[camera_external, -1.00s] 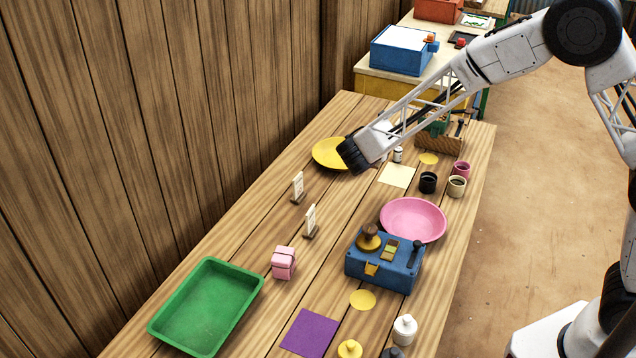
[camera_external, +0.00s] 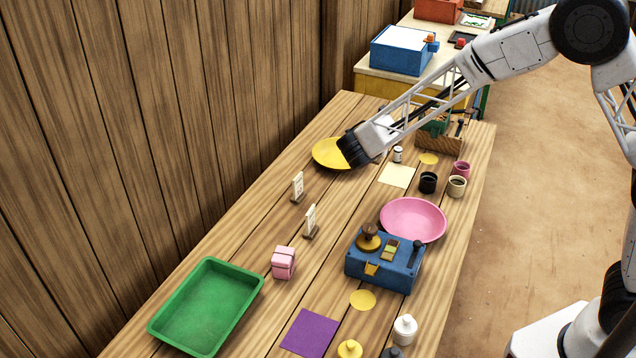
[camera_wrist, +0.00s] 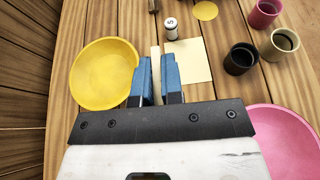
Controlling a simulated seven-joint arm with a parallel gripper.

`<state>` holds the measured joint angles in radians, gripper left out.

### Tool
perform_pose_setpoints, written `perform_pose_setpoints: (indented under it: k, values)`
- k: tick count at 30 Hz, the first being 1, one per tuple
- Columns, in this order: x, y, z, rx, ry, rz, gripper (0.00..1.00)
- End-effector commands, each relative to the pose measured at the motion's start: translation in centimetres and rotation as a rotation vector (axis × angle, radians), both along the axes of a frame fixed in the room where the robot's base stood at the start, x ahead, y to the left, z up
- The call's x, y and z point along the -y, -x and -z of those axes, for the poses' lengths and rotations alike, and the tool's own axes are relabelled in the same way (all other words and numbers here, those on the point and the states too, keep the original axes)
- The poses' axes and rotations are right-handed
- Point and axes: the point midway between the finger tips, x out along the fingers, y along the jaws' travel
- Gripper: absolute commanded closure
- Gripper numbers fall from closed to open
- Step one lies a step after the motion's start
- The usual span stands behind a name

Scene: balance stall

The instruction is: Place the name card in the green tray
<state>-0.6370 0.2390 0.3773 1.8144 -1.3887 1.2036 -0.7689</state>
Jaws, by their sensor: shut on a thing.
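My gripper (camera_wrist: 158,85) is shut on a narrow pale piece (camera_wrist: 155,66) that shows edge-on between the blue fingers in the wrist view. I cannot tell from its edge whether it is the name card. In the external view my gripper (camera_external: 352,152) is over the right side of the yellow plate and hides the piece. Two small white cards on dark stands, a farther card (camera_external: 297,186) and a nearer card (camera_external: 310,219), stand upright on the table. The empty green tray (camera_external: 207,306) is at the near left end of the table, far from my gripper.
The yellow plate (camera_wrist: 103,75) is left of my fingers, a cream square (camera_wrist: 195,60) right. A pink box (camera_external: 284,262) stands beside the tray. A blue box (camera_external: 385,262), a pink bowl (camera_external: 413,219) and dark cup (camera_external: 428,182) are right. A wooden wall runs along the left.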

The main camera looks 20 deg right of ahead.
Motion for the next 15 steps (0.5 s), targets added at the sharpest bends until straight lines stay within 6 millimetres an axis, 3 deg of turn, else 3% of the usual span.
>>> perform_pose_setpoints:
  k: [6,15]
  values:
    - [0.0,0.0,-3.7,0.004,-0.003,0.001,1.00]
    - [-5.6,2.2,-3.3,0.001,-0.001,-0.087,1.00]
